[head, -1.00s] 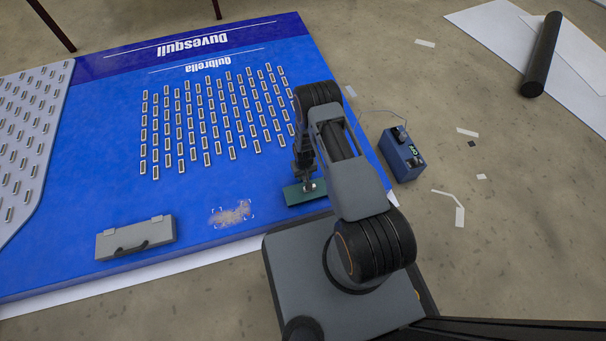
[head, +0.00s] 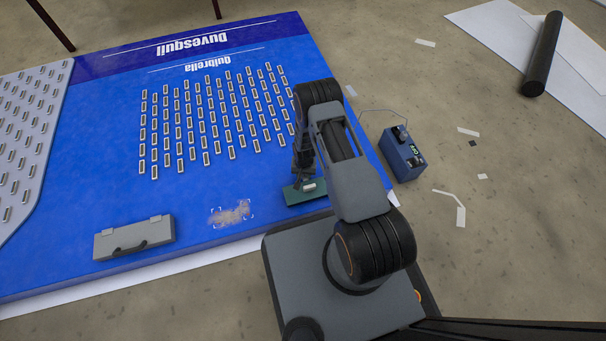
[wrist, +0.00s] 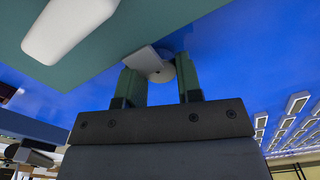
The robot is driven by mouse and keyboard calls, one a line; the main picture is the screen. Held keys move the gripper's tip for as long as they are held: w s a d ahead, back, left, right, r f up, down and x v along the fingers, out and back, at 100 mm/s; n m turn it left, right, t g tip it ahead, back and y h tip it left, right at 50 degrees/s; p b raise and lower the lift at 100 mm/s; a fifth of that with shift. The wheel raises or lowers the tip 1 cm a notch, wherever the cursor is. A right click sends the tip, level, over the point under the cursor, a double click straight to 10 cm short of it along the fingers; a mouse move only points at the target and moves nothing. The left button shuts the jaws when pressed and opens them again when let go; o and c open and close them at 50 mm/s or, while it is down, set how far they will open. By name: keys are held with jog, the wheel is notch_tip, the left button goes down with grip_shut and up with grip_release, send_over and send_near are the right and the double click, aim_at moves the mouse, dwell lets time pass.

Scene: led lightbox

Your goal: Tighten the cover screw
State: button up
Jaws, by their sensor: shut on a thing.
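A flat green plate (head: 305,192) lies on the blue panel near its front right edge; it also fills the upper left of the wrist view (wrist: 105,65). A white rounded bar (wrist: 68,28) sits on the plate. My gripper (wrist: 158,66) points at the panel beside the plate's edge. Its two green-padded fingers are shut on a small pale round-headed piece, which looks like the cover screw (wrist: 160,73). The screw's lower part and seat are hidden. In the head view my gripper (head: 305,174) is at the plate and the screw cannot be made out.
The blue panel (head: 110,210) carries rows of small LED modules (head: 210,110). A blue device (head: 402,155) stands on the floor to the right. Bare panel lies between case and modules.

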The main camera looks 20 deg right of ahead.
jog(key=shift+m, duration=0.5)
jog(key=o, duration=0.9)
jog(key=shift+o, duration=0.2)
notch_tip(320, 180, up, 14)
jog(key=p, duration=0.5)
jog(key=shift+p, duration=0.4)
jog(key=shift+f, duration=0.1)
jog(key=shift+c, duration=0.2)
